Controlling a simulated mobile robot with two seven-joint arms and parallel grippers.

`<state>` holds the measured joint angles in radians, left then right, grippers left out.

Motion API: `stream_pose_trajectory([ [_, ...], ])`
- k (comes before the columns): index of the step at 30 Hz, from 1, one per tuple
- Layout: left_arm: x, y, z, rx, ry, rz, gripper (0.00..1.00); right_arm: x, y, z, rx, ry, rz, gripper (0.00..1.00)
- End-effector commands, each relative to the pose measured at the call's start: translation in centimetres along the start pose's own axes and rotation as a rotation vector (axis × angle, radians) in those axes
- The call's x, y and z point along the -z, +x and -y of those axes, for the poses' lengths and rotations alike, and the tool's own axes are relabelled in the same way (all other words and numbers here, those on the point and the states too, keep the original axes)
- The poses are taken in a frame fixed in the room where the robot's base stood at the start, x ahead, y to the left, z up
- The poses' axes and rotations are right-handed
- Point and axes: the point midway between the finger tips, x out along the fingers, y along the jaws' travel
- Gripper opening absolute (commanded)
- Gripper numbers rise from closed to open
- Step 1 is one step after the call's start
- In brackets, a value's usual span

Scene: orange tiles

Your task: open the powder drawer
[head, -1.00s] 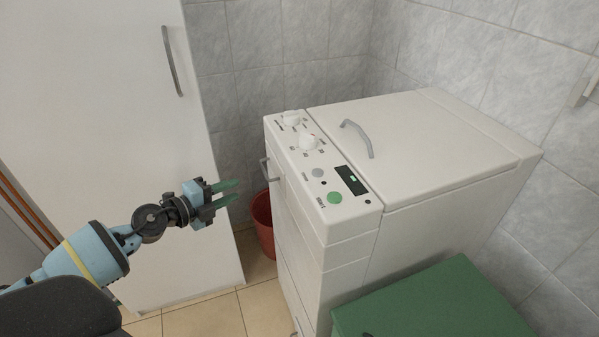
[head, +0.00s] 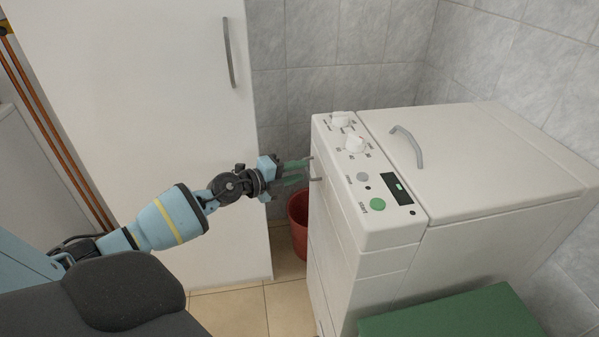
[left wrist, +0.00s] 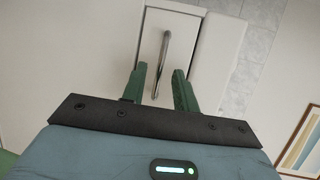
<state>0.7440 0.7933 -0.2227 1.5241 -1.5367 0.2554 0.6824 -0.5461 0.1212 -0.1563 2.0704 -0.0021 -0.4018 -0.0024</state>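The white washing machine (head: 390,245) stands right of centre in the head view. The powder drawer is at the upper left of its front, and its grey bar handle (head: 313,171) sticks out there. In the left wrist view the drawer front (left wrist: 185,28) is a pale panel with the metal handle (left wrist: 161,62) across it. My left gripper (head: 308,171) is at the handle, with its green fingers (left wrist: 158,82) apart, one on each side of the bar. I see a gap between bar and fingers. My right gripper is not in view.
A tall white cabinet (head: 140,90) stands to the left, close behind my left arm. A red bin (head: 299,222) stands on the floor between cabinet and machine. A green box (head: 455,318) is at the lower right, beside the machine.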

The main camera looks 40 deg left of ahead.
Motion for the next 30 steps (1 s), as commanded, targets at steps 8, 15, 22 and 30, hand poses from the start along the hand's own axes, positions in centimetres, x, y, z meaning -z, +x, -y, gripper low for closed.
stream_pose_trajectory([
  [8,0.05,1.31,-0.01,-0.001,-0.001,-0.001,0.30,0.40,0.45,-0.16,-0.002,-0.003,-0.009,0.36],
  [15,0.04,1.32,0.00,-0.001,-0.001,-0.001,0.30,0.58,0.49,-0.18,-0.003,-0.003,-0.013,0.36],
  [22,0.04,1.30,0.00,-0.001,0.000,-0.001,0.01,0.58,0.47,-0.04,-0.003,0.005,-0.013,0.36],
  [30,0.03,1.29,0.00,-0.001,0.000,-0.001,0.00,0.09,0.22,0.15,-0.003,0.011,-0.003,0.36],
])
